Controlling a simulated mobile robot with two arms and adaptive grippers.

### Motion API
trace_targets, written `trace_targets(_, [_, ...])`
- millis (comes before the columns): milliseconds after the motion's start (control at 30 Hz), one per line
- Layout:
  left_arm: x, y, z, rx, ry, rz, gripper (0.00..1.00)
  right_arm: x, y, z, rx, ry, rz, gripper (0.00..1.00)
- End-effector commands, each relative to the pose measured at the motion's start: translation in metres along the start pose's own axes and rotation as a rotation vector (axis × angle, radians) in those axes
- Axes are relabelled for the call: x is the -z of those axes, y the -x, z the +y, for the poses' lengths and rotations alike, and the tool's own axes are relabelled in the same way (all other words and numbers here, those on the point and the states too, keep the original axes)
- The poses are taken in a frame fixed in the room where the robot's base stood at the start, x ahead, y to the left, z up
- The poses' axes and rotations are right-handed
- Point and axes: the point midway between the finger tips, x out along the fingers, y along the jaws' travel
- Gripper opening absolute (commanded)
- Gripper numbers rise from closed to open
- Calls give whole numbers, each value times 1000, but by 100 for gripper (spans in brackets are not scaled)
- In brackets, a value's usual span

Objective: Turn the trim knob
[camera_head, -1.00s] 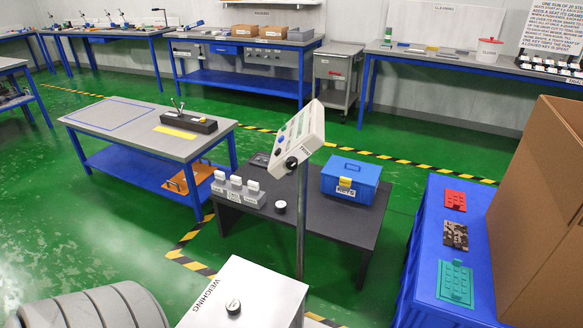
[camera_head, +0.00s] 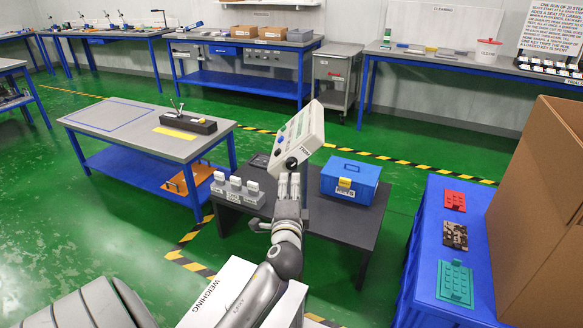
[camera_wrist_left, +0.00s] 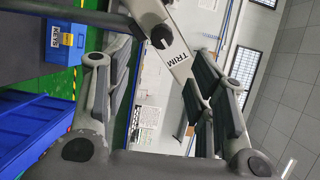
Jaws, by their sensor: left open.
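The trim knob (camera_head: 291,163) is a small black knob at the lower end of the pale, tilted indicator panel (camera_head: 299,135), which stands on a post. In the left wrist view the knob (camera_wrist_left: 161,37) sits beside the printed word TRIM, near the top of the picture. My left gripper (camera_head: 289,178) points up at it from just below in the head view. Its two fingers are spread and empty, and in the wrist view the knob shows between and beyond the fingertips (camera_wrist_left: 160,58). A gap seems to remain, but its depth is hard to judge. My right gripper is out of sight.
A dark table (camera_head: 333,222) behind the post carries a blue box (camera_head: 350,181) and a grey block with white tags (camera_head: 238,190). The white weighing cabinet (camera_head: 233,272) is below my arm. A blue-covered table (camera_head: 418,272) and large carton (camera_head: 540,210) stand right.

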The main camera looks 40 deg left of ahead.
Motion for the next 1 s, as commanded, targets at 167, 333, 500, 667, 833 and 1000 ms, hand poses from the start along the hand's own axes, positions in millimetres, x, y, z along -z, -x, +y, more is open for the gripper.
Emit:
trace_targets(167, [0,-18,-4,11,-16,0,51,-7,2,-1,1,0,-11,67])
trace_targets(333, [0,-46,-4,11,-14,0,51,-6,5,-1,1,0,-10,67])
trace_targets(500, [0,-75,-4,9,-11,0,51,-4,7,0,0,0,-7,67])
trace_targets(667, [0,-94,-3,8,-11,0,51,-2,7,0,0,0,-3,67])
trace_targets(833, [0,-106,-3,8,-10,0,51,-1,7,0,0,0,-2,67])
trace_targets(1000, [0,-109,-2,7,-10,1,51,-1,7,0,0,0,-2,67])
